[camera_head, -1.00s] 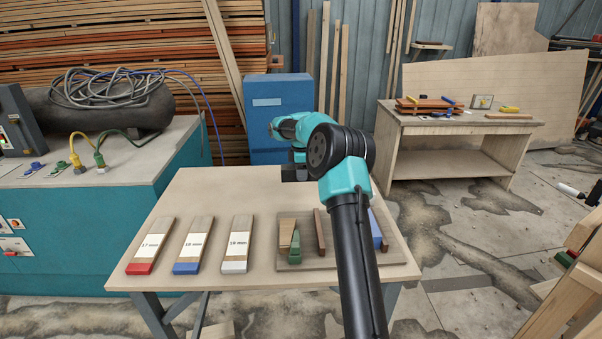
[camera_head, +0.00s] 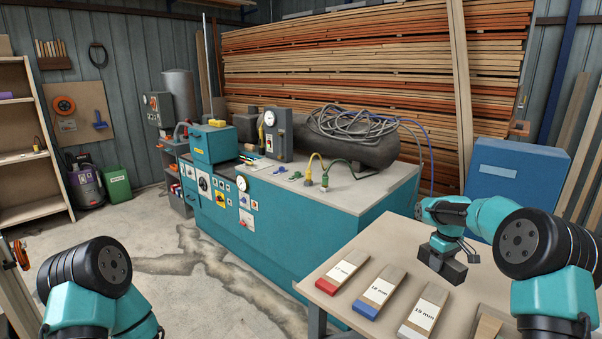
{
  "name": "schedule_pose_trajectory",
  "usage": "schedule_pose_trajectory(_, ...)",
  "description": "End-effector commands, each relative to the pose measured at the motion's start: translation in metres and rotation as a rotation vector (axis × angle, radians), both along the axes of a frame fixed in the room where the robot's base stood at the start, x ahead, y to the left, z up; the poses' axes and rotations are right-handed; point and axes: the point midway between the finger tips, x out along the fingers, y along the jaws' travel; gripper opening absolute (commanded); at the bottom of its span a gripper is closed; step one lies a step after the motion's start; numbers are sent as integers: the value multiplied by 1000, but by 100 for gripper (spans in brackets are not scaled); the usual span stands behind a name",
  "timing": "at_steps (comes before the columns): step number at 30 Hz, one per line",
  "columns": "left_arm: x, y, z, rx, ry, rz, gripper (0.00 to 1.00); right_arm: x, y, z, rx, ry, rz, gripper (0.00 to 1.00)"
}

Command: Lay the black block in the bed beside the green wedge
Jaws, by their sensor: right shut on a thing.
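My right gripper (camera_head: 443,262) points down above the light worktable (camera_head: 384,240), near its far side. It is shut on a dark block-like piece, the black block as far as I can tell; gripper and block merge in one dark shape. At the lower edge only a corner of the bed with a pale wooden piece (camera_head: 487,328) shows, partly behind my right arm. The green wedge is out of view now. My left arm shows at the lower left, but its gripper is out of view.
Three labelled wooden strips lie on the table: red-ended (camera_head: 343,272), blue-ended (camera_head: 379,291) and white-ended (camera_head: 424,312). A teal bench (camera_head: 290,235) with a compressor and hoses stands to the left. A blue cabinet (camera_head: 515,170) stands behind the table.

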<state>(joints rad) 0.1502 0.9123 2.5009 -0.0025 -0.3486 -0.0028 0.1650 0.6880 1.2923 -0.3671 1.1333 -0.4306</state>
Motion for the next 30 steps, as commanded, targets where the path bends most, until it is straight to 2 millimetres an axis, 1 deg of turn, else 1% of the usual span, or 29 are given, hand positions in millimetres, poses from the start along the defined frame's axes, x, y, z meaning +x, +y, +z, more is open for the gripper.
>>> schedule_pose_trajectory(1, 0, 0, 0, 0, 0, 0, 72, 5, 24, -2, 0, 0, -21, 18)
schedule_pose_trajectory(2, 0, 0, 0, 0, 0, 0, 72, 7, 36, -3, 0, 2, -42, 18)
schedule_pose_trajectory(3, 0, 0, 0, 0, 0, 0, 72, 10, 52, -4, -1, 2, -69, 18)
schedule_pose_trajectory(5, 0, 0, 0, 0, 0, 0, 72, 13, 77, -6, -2, 2, -110, 18)
schedule_pose_trajectory(6, 0, 0, 0, 0, 0, 0, 72, 14, 94, -7, -2, 1, -137, 18)
schedule_pose_trajectory(8, 0, 0, 0, 0, 0, 0, 72, 15, 119, -10, -4, 3, -177, 18)
schedule_pose_trajectory(9, 0, 0, 0, 0, 0, 0, 72, 16, 135, -11, -4, 3, -206, 18)
schedule_pose_trajectory(11, 0, 0, 0, 0, 0, 0, 72, 16, 160, -14, -6, 3, -245, 18)
schedule_pose_trajectory(12, 0, 0, 0, 0, 0, 0, 72, 15, 176, -15, -7, 3, -271, 18)
schedule_pose_trajectory(15, 0, 0, 0, 0, 0, 0, 72, 13, 210, -17, -10, 2, -331, 18)
schedule_pose_trajectory(18, 0, 0, 0, 0, 0, 0, 72, 10, 234, -19, -13, 1, -377, 18)
schedule_pose_trajectory(21, 0, 0, 0, 0, 0, 0, 72, 7, 247, -20, -14, 0, -406, 18)
schedule_pose_trajectory(24, 0, 0, 0, 0, 0, 0, 72, 7, 252, -21, -13, -1, -418, 18)
schedule_pose_trajectory(30, 0, 0, 0, 0, 0, 0, 72, 7, 252, -21, -13, 0, -419, 18)
